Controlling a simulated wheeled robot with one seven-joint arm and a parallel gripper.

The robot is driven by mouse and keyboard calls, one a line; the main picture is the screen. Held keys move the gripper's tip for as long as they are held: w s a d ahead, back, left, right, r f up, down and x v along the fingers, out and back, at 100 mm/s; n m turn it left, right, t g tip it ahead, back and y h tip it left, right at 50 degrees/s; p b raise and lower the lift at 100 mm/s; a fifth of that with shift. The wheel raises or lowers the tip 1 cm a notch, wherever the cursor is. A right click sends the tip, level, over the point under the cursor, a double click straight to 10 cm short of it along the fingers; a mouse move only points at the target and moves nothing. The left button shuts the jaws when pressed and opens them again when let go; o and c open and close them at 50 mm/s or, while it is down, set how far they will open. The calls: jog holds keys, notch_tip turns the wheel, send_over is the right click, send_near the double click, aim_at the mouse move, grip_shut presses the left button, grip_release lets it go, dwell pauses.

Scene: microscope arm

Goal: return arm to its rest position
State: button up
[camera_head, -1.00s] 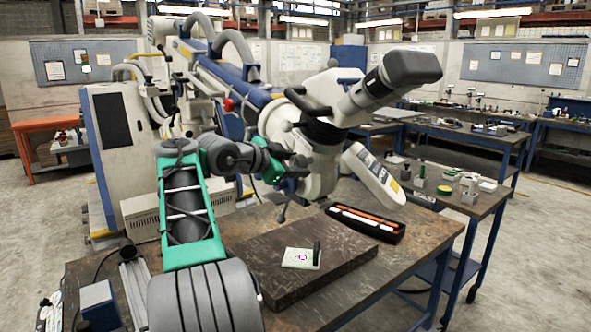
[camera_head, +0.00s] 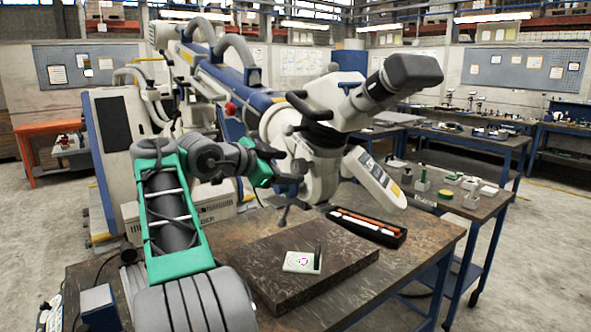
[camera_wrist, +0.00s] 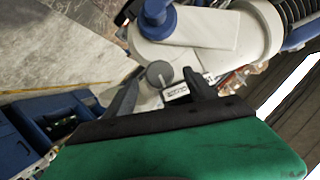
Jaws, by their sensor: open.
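My gripper (camera_head: 298,172) is at the left side of the head, below a dark handle (camera_head: 310,105). In the wrist view, my gripper (camera_wrist: 160,92) has its two dark fingers apart. A round grey knob (camera_wrist: 159,73) and white housing (camera_wrist: 200,35) show beyond them. I cannot tell whether a finger touches the housing.
The brown work table (camera_head: 390,280) carries a dark slab (camera_head: 300,265) with a small white marked card (camera_head: 299,261). An open black case (camera_head: 365,226) of orange-and-white tools lies behind it. Another bench (camera_head: 480,205) with small items stands right. Floor at far right is clear.

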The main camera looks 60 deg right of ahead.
jog(key=v, duration=0.3)
jog(key=shift+a+r, duration=0.1)
jog(key=shift+a, duration=0.25)
jog(key=w+a+f+n+t+y+p, duration=0.1)
jog(key=w+a+f+n+t, duration=0.25)
jog(key=w, duration=0.25)
jog(key=w+a+f+n+t+y, duration=0.1)
jog(key=w+a+f+n+t, duration=0.15)
jog(key=w+a+n, duration=0.3)
jog(key=w+a+f+n+t+y+p, duration=0.1)
jog(key=w+a+f+n+t+y, duration=0.1)
jog(key=a+f+n, duration=0.3)
jog(key=w+a+f+n+t+y, duration=0.1)
jog(key=w+a+f+y, duration=0.15)
jog(key=a, duration=0.45)
jog(key=s+a+f+n+y, duration=0.2)
jog(key=s+a+f+n, duration=0.2)
jog(key=a, duration=0.5)
jog(key=s+a+f+n+g+y+p, duration=0.1)
jog(key=s+a+f+n+y, duration=0.2)
jog(key=a+f, duration=0.5)
jog(key=s+a+f+n+g+y, duration=0.1)
jog(key=s+a+f+n, duration=0.4)
jog(key=a, duration=0.6)
jog(key=shift+s+f+n+y+p, duration=0.15)
jog(key=shift+f+n+y+p, duration=0.2)
jog(key=shift+f+y, duration=0.3)
